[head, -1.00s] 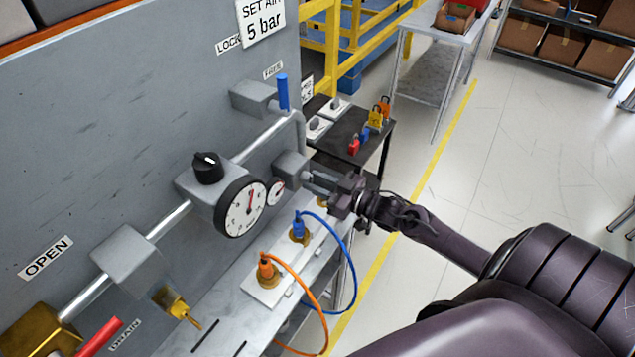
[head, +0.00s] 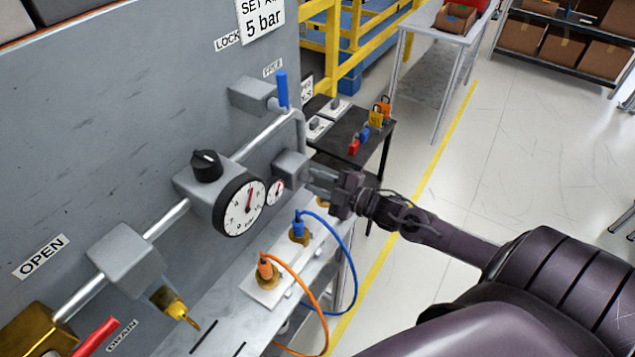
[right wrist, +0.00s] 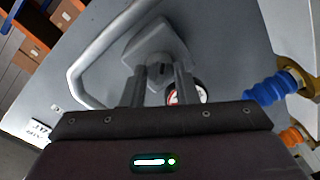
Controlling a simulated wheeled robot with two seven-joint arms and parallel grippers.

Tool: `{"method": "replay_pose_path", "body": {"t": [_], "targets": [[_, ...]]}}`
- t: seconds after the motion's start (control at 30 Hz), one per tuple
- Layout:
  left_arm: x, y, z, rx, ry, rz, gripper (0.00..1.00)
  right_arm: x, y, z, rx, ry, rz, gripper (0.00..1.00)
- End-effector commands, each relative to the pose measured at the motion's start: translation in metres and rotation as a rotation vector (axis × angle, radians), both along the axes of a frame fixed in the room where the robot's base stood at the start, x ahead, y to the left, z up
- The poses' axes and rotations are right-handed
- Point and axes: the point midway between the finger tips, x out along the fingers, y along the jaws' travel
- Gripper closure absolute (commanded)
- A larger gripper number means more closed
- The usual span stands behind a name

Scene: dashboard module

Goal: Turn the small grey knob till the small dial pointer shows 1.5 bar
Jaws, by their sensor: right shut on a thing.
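The small dial (head: 275,191) is a white face on the grey pipe unit, right of the big dial; its pointer is too small to read. The dial is partly hidden behind a finger in the right wrist view (right wrist: 185,93). My right gripper (head: 313,178) is at the grey block just right of the small dial. In the right wrist view, the small grey knob (right wrist: 160,72) sits between the two fingers of my right gripper (right wrist: 161,80), which is shut on it. In the head view the fingers hide most of the knob. My left gripper is out of view.
A large dial (head: 240,205) and a black knob (head: 206,165) are to the left. A blue lever (head: 282,89) stands above. Blue (head: 345,260) and orange (head: 318,310) hoses loop below my right gripper. A dark table (head: 350,140) with padlocks is behind.

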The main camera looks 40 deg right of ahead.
Motion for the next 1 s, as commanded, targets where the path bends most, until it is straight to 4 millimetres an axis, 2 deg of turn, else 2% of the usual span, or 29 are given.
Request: {"method": "replay_pose_path", "body": {"t": [0.6,1.0], "targets": [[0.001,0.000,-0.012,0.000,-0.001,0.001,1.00,-0.001,0.002,-0.002,-0.527,-0.216,0.004,0.96],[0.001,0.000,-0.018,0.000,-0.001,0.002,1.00,-0.001,0.002,-0.002,-0.747,-0.306,0.003,0.96]]}}
